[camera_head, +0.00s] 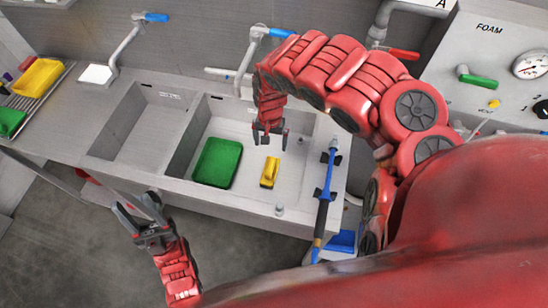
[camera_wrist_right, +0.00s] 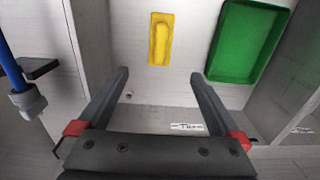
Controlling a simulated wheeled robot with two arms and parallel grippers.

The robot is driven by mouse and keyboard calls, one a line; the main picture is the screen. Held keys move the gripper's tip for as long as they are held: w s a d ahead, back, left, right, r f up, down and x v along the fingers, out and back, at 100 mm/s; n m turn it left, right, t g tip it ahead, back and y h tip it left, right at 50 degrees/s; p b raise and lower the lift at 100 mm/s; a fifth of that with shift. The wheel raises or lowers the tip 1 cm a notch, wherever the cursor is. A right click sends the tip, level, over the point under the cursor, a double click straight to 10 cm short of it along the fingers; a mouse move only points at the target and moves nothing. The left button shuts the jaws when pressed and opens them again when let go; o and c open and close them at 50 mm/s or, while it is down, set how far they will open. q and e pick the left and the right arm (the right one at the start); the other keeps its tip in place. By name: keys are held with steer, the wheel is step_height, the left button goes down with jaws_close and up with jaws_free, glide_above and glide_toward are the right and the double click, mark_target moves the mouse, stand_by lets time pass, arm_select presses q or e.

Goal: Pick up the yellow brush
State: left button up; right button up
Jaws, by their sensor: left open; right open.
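The yellow brush (camera_head: 269,172) lies on the floor of the right sink basin (camera_head: 240,196), to the right of a green tray. In the right wrist view the yellow brush (camera_wrist_right: 161,39) shows whole, beyond my fingertips and between their lines. My right gripper (camera_head: 270,136) is open and empty over the basin, on the far side of the brush in the head view and apart from it. It also shows in the right wrist view (camera_wrist_right: 159,80). My left gripper (camera_head: 138,205) is open and empty in front of the sink's front edge, away from the brush.
The green tray (camera_head: 217,162) takes up the left part of the same basin and also shows in the right wrist view (camera_wrist_right: 247,40). The left basin (camera_head: 145,125) looks empty. A blue wand (camera_head: 326,189) lies along the right sink edge. A faucet (camera_head: 247,62) stands behind.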

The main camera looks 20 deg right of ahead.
steer(key=b, duration=0.4)
glide_above(269, 166)
step_height(269, 166, down, 5)
steer(key=f, duration=0.3)
steer(key=d+f+b, duration=0.1)
steer(key=f, duration=0.1)
steer(key=shift+f, duration=0.9)
steer(key=f, duration=0.2)
steer(key=a+f+p, duration=0.1)
steer(key=f, duration=0.1)
steer(key=shift+s, duration=0.1)
steer(key=shift+d+f, duration=0.2)
steer(key=shift+f, duration=0.45)
jaws_close()
